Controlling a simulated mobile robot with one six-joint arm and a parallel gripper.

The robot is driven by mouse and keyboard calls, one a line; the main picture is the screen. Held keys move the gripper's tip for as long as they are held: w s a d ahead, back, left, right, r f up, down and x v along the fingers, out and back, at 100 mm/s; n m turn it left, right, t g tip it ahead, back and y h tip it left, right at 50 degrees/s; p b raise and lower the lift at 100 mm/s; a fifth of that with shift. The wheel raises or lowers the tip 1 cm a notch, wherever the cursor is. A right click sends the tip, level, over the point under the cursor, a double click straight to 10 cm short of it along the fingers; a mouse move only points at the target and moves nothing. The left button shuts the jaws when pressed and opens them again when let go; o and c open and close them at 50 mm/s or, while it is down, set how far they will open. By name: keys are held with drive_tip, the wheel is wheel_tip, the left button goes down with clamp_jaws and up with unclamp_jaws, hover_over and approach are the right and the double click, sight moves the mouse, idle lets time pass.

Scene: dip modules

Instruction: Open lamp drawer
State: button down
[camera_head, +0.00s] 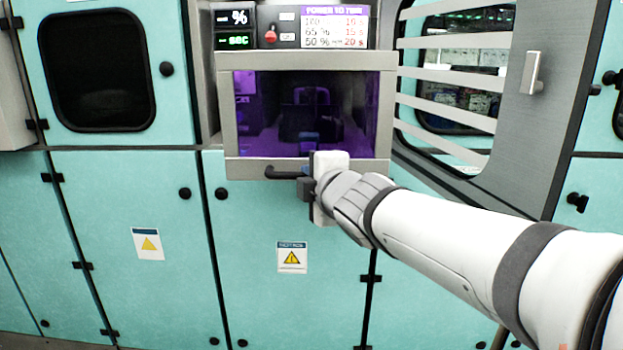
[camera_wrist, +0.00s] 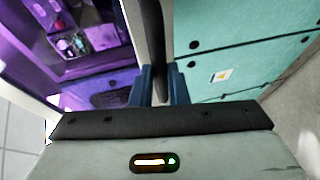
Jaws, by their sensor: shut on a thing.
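The lamp drawer (camera_head: 228,120) has a grey metal frame around a dark window lit purple inside. A black bar handle (camera_head: 284,173) runs along its lower edge. My gripper (camera_head: 306,176) is at the right part of this handle, and the arm hides the handle's right end. In the wrist view the handle (camera_wrist: 160,40) passes between the blue fingertips of my gripper (camera_wrist: 160,86), which are shut on it. The purple-lit inside of the lamp box (camera_wrist: 75,45) shows to the left of the handle. I cannot tell whether the drawer front stands out from its housing.
A control panel (camera_head: 290,25) with a red knob sits above the drawer. Teal cabinet doors (camera_head: 130,240) with black knobs lie below and to the left. A grey slatted door (camera_head: 555,110) stands at the right, close to my arm.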

drive_tip(key=shift+s, duration=0.3)
drive_tip(key=c, duration=1.4)
unclamp_jaws()
